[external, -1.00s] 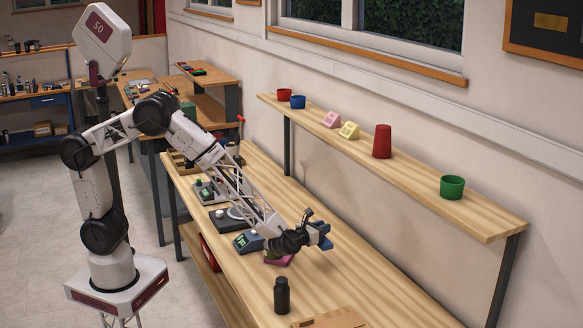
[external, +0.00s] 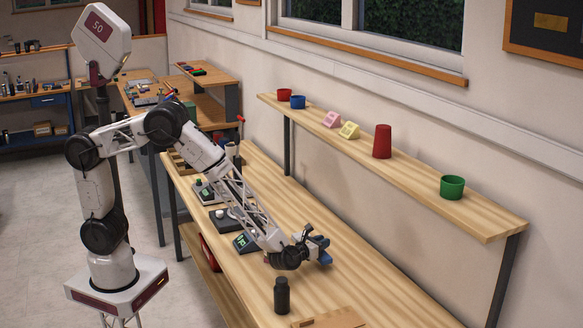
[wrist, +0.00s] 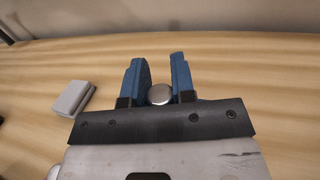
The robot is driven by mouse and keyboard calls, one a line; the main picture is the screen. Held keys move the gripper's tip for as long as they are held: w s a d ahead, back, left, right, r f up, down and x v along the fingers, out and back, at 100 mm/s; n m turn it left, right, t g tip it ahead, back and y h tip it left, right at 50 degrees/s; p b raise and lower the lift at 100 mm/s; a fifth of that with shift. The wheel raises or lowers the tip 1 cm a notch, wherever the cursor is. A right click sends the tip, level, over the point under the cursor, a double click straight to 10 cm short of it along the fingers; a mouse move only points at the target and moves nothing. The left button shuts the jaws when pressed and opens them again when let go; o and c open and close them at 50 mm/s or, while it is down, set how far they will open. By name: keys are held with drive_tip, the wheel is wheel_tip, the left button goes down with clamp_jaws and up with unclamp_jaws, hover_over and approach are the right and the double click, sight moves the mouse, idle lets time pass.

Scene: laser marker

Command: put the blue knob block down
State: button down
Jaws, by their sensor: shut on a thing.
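My gripper (external: 322,250) is low over the front part of the wooden bench, just beyond the black bottle. In the wrist view my gripper (wrist: 157,75) has its two blue fingers on either side of a round silver knob (wrist: 159,95). The fingers are shut on the knob block, though a gap shows between their tips. The block's blue body is mostly hidden and hard to tell from the blue fingers. I cannot tell whether it touches the bench.
A black bottle (external: 282,295) stands near the bench's front edge, beside a wooden board (external: 335,319). A grey block (wrist: 72,97) lies left of the fingers in the wrist view. The wall shelf (external: 415,177) holds cups and blocks. Bench to the gripper's right is clear.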

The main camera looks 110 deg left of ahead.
idle(0.3)
drive_tip(key=shift+f, duration=1.85)
drive_tip(key=shift+f, duration=0.15)
drive_tip(key=c, duration=1)
unclamp_jaws()
drive_tip(key=shift+o, duration=0.2)
drive_tip(key=shift+r, duration=0.2)
drive_tip(key=shift+v, duration=6)
